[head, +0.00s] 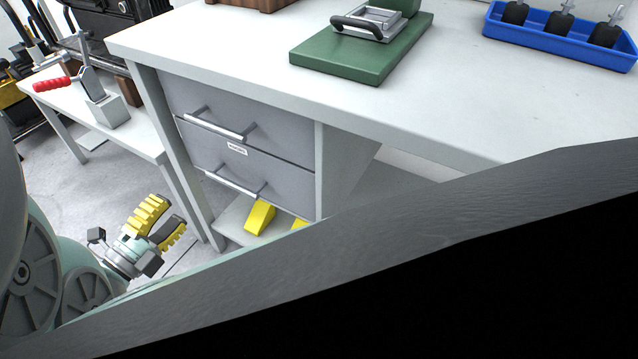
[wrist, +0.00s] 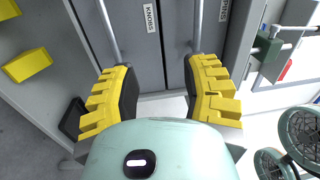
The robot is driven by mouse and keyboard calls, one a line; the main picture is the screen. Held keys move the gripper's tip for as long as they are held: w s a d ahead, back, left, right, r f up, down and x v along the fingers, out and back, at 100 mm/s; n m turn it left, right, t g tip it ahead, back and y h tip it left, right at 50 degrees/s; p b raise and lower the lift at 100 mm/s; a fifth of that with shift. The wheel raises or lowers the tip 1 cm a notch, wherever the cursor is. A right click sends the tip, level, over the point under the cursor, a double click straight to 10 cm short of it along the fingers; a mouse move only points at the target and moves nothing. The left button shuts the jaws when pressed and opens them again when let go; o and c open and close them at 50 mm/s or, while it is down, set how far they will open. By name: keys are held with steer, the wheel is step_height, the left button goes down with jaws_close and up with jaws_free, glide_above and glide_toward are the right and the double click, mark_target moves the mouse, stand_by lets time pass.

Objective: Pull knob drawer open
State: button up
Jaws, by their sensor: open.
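The knob drawer (head: 279,181) is the lower of two grey drawers under the workbench and looks shut. It also shows in the wrist view (wrist: 132,45), with a "KNOBS" label (wrist: 150,18). Its silver bar handle (head: 234,182) is at the left in the wrist view (wrist: 109,32), its end close to the left finger in the picture. My gripper (head: 166,214) has yellow-padded fingers, open and empty, left of and in front of the drawers. In the wrist view my gripper (wrist: 160,88) points at the drawer fronts; contact with a handle cannot be told.
The upper drawer (head: 272,131) is shut, with its own handle (head: 214,127). A yellow wedge (head: 260,217) lies on the low shelf beneath. On the bench are a green block (head: 345,62) and a blue tray (head: 560,45). A smaller table (head: 140,137) stands left.

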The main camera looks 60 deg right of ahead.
steer(key=y+b, duration=0.1)
steer(key=b, duration=0.3)
glide_toward(231, 182)
steer(key=shift+m, duration=0.4)
steer(key=d, duration=0.6)
steer(key=d+b, duration=0.1)
steer(key=d, duration=0.3)
steer(key=shift+w+f, duration=0.3)
steer(key=shift+w, duration=0.1)
steer(key=shift+o, duration=0.2)
jaws_close()
